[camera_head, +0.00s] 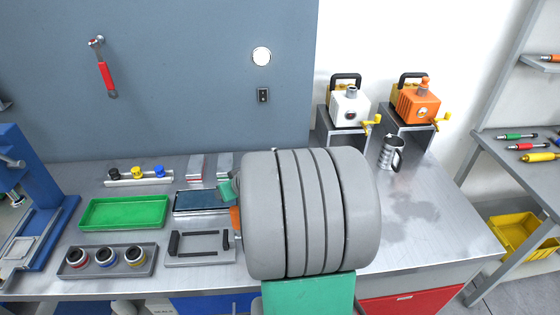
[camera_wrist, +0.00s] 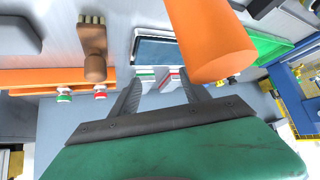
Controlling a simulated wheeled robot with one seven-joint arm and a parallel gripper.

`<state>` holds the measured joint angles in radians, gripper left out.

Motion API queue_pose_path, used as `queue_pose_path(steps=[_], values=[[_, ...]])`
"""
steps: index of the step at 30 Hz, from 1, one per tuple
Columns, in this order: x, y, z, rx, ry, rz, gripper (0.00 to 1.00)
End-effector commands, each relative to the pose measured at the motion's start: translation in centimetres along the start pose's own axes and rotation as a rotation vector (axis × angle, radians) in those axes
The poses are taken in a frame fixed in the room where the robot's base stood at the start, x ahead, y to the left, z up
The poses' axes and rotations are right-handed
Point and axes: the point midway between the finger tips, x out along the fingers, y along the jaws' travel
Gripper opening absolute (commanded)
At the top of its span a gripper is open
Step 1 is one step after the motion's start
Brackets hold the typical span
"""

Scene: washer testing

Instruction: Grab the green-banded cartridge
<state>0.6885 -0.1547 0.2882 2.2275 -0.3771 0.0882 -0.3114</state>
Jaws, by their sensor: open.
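My gripper (camera_wrist: 162,92) is open in the wrist view, with two dark fingers spread and nothing between them. Past the fingertips lie two small pale blocks side by side, one with a green stripe (camera_wrist: 145,74) and one with a red stripe (camera_wrist: 171,73). A small round white piece with a green band (camera_wrist: 64,95) sits at an orange rack (camera_wrist: 60,78), left of the gripper, beside a red-banded one (camera_wrist: 100,92). I cannot tell which green-marked piece is the cartridge. My arm hides most of the gripper in the head view.
A dark blue tray (camera_head: 203,202), a green tray (camera_head: 124,212) and a grey tray of banded cups (camera_head: 107,273) cover the bench's left side. A metal mug (camera_head: 390,154) and two pump units stand right. Bench (camera_head: 440,215) is clear at right.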

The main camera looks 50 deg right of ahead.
Motion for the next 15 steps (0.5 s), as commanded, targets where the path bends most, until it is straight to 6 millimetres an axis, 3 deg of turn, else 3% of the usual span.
queue_pose_path(steps=[1,3,7,10,15], values=[[0.4,4.1,-0.2,0.049,0.056,0.038,0.55],[0.8,9.2,-0.2,0.082,0.155,0.097,0.55],[0.0,16.9,0.9,0.13,0.298,0.22,0.55],[-0.6,19.6,1.4,0.144,0.348,0.273,0.55],[0.5,20.7,0.9,0.145,0.362,0.288,0.55]])
